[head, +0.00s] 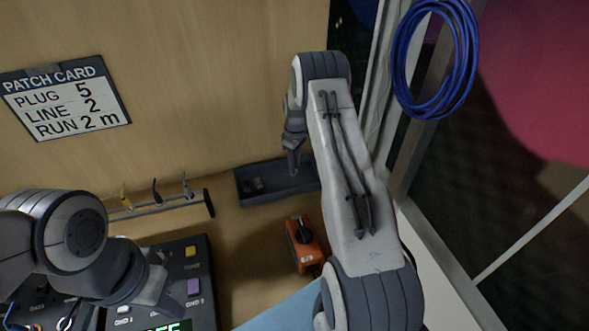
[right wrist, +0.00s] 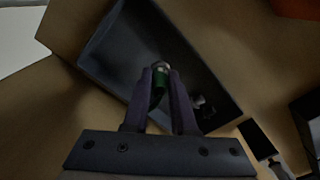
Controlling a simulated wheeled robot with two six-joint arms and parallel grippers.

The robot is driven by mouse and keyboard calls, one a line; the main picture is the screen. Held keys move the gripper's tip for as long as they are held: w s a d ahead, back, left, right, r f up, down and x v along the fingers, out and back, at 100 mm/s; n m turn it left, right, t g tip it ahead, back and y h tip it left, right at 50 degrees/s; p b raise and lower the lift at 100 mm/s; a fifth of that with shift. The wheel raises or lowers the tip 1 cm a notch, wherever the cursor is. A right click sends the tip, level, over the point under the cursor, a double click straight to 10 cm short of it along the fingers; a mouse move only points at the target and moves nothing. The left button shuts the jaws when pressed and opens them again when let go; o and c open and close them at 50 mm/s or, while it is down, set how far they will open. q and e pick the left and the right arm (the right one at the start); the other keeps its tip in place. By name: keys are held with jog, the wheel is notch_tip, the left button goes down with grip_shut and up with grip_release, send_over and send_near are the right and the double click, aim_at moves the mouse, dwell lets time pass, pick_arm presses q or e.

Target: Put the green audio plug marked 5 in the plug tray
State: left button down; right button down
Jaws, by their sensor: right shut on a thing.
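My right gripper (head: 293,168) points down over the dark plug tray (head: 290,190) at the back of the counter. In the right wrist view, its two fingers (right wrist: 162,92) are shut on a green plug with a metal end (right wrist: 159,82). The number on the plug cannot be read. Behind the plug lies the open tray (right wrist: 113,42), with small dark pieces (right wrist: 203,107) inside it. The plug appears above the tray floor, though its exact height is hard to tell. My left gripper (head: 150,288) hangs over the control panel at lower left; its fingers are unclear.
A rack (head: 160,208) holding several plugs stands left of the tray. An orange box with a black knob (head: 304,243) sits in front of the tray. A control panel (head: 192,268) with coloured buttons is at lower left. A patch card (head: 65,98) on the wall reads plug 5.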

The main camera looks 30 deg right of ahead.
notch_tip(320, 180, down, 3)
jog(key=shift+f+p, duration=0.1)
jog(key=shift+p, duration=0.7)
jog(key=shift+f, duration=0.3)
jog(key=shift+w+f, duration=0.1)
jog(key=shift+f, duration=0.05)
jog(key=shift+f, duration=0.1)
jog(key=c, duration=0.7)
grip_release()
